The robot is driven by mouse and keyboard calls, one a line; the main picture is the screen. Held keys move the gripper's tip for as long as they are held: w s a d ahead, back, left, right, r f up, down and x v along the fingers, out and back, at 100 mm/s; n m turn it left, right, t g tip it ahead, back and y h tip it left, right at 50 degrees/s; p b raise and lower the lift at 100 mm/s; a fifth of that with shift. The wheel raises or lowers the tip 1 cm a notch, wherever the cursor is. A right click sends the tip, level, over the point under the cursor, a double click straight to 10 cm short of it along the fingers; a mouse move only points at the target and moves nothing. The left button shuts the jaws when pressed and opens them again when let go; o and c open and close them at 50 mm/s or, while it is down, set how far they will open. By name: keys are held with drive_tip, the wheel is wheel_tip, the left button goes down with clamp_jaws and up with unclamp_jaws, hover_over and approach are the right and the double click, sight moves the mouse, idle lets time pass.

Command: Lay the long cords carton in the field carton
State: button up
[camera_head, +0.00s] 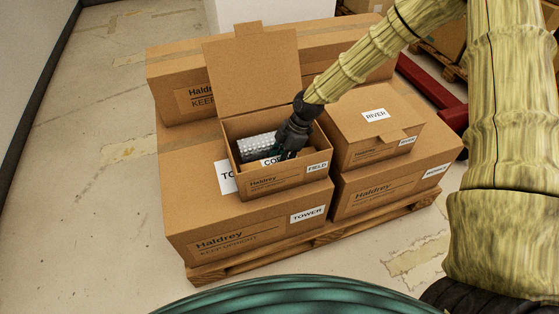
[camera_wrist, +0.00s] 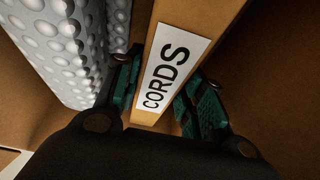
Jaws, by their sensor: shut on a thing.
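The field carton (camera_head: 290,179) stands open on top of the stack, its lid flap (camera_head: 252,72) raised at the back. My gripper (camera_head: 281,152) reaches down inside it. In the wrist view, my gripper (camera_wrist: 163,92) is shut on the long cords carton (camera_wrist: 205,20), one finger on each side of its white CORDS label. My gripper and the walls hide the rest. I cannot tell whether the cords carton touches the bottom.
A bubble-wrapped thing (camera_head: 256,146) lies inside the field carton, left of the cords carton; it also shows in the wrist view (camera_wrist: 55,50). A closed RIVER carton (camera_head: 350,121) stands to the right. The larger TOWER carton (camera_head: 225,236) is underneath, on a pallet (camera_head: 235,268).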

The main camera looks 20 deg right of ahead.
drive_tip(key=o, duration=1.3)
drive_tip(key=shift+c, duration=0.2)
drive_tip(key=p+v, duration=0.2)
drive_tip(key=v, duration=1)
drive_tip(key=shift+r, duration=0.2)
drive_tip(key=shift+a, duration=0.1)
